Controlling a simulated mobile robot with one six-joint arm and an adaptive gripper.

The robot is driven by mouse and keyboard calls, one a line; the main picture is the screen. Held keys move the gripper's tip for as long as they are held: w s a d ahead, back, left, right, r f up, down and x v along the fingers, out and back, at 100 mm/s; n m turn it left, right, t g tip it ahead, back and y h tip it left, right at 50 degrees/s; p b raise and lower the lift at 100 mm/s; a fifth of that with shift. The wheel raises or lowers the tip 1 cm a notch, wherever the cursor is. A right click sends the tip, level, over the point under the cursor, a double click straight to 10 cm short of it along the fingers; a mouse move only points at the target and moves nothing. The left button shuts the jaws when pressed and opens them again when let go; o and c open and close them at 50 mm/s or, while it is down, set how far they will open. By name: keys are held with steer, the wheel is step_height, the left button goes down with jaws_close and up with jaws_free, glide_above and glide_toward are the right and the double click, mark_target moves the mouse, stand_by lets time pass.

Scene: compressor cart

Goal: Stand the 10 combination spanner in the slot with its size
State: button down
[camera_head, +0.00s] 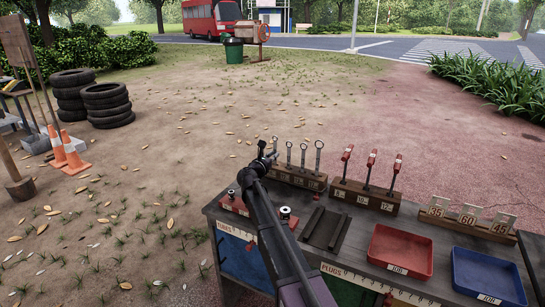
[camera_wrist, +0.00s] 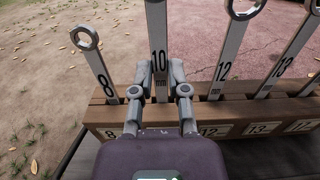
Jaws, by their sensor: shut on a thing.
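The 10 combination spanner (camera_wrist: 157,40) stands upright in the wrist view, with its 10 mark facing me and its top end out of frame. My gripper (camera_wrist: 159,73) is shut on its shank, one finger on each side. The spanner's lower end is at the wooden rack (camera_wrist: 260,113), in the position between the 8 and 12 spanners. I cannot tell how deep it sits. My gripper hides the rack's label there. In the head view my gripper (camera_head: 270,157) is at the left part of the rack (camera_head: 298,178).
The 8 spanner (camera_wrist: 98,67) stands close on the left. The 12 spanner (camera_wrist: 228,55) and 13 spanner (camera_wrist: 290,60) stand on the right. A second rack with red-handled tools (camera_head: 371,168), a red tray (camera_head: 400,250) and a blue tray (camera_head: 487,277) are further right on the bench.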

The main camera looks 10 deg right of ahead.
mark_target(275, 146)
steer(key=shift+f+b, duration=0.65)
steer(key=shift+f, duration=0.05)
steer(key=shift+r, duration=0.2)
steer(key=shift+r+p, duration=1.9)
steer(key=shift+p, duration=0.2)
steer(key=shift+r+p, duration=0.3)
steer(key=shift+f+b, duration=2.45)
stand_by(1.3)
steer(key=c, duration=0.5)
jaws_free()
steer(key=shift+r, duration=0.1)
steer(key=shift+c, duration=0.2)
steer(key=shift+s, duration=0.1)
